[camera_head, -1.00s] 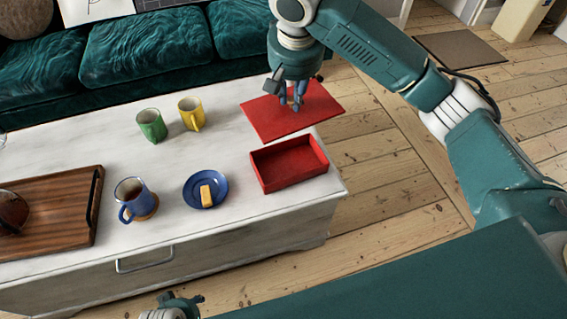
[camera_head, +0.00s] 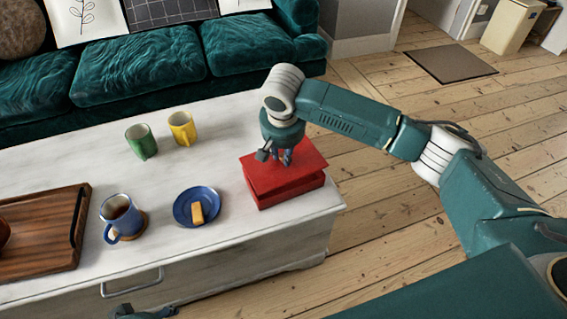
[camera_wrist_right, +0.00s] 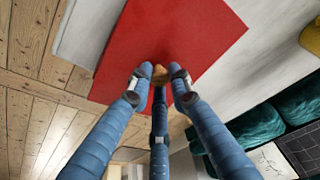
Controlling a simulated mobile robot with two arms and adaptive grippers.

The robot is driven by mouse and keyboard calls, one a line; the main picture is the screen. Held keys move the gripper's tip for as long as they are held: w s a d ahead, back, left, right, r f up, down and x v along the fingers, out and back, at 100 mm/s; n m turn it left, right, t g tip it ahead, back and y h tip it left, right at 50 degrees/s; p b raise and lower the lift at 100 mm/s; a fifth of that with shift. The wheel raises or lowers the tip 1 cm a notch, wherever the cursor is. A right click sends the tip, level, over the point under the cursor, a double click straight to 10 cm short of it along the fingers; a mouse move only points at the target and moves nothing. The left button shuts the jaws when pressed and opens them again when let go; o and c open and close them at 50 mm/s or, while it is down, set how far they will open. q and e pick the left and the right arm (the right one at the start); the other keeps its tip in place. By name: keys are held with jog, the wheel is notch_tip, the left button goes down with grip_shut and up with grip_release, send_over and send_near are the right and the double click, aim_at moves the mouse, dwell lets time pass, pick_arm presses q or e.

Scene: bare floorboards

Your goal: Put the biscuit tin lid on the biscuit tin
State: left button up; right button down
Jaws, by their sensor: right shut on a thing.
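The red biscuit tin lid (camera_head: 310,158) is a flat plate over the red biscuit tin (camera_head: 291,194), which stands near the right end of the pale table. In the right wrist view the lid (camera_wrist_right: 195,35) fills the space beyond the fingers and hides the tin. My left gripper (camera_head: 143,313) barely shows at the bottom edge.
A blue saucer (camera_head: 183,213) with a yellow block stands left of the tin. A blue mug (camera_head: 118,222), a green mug (camera_head: 141,141), a yellow mug (camera_head: 182,128) and a wooden tray (camera_head: 48,250) are farther left. A teal sofa (camera_head: 140,68) stands behind.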

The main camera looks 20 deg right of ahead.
notch_tip(320, 180, down, 3)
jog(key=shift+r+b, duration=0.1)
jog(key=shift+b, duration=0.3)
jog(key=shift+f, duration=0.3)
pick_arm(q)
jog(key=shift+s+r, duration=0.3)
jog(key=shift+r, duration=0.3)
pick_arm(e)
jog(key=shift+s, duration=0.1)
jog(key=c, duration=1.6)
grip_release()
jog(key=shift+f, duration=0.1)
